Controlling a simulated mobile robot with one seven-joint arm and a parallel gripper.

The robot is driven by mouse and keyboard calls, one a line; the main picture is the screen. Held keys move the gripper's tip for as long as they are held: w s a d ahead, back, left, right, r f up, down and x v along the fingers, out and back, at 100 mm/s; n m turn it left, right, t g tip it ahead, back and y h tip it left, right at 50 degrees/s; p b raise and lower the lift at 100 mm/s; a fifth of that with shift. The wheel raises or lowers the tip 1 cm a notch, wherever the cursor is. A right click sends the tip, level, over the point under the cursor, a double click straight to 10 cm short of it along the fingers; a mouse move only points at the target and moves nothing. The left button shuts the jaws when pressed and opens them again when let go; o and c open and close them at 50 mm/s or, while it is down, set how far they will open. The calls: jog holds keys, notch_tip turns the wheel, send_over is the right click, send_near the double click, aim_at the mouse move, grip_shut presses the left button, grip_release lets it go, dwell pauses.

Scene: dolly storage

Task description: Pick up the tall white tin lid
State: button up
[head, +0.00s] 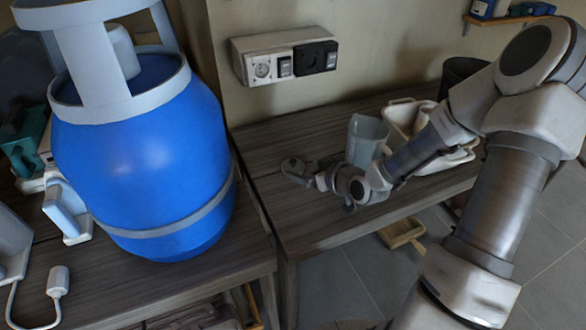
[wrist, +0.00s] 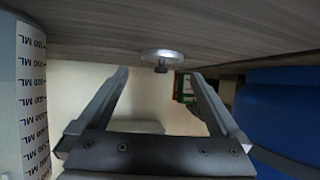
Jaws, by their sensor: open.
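The tin lid (wrist: 162,54) is a pale round disc with a small dark knob. In the wrist view it lies on the wooden table, just beyond my fingertips and roughly centred between them. In the head view a small grey round shape (head: 296,168), which looks like the lid, is on the right table just left of my gripper (head: 318,178). In the wrist view my gripper (wrist: 158,73) is open, with its two fingers spread wide and nothing between them. The wrist picture appears upside down, with the tabletop above.
A clear measuring jug (head: 366,140) stands close behind my wrist; its marked side fills the left of the wrist view (wrist: 30,100). A cream container (head: 405,115) is behind it. A large blue gas cylinder (head: 150,150) stands on the left table. Wall sockets (head: 285,57) are above.

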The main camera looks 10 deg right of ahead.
aim_at(294, 165)
jog(key=b+x, duration=0.1)
jog(key=x, duration=0.3)
jog(key=shift+a+f, duration=0.1)
jog(key=shift+a, duration=0.05)
jog(key=c, duration=1.1)
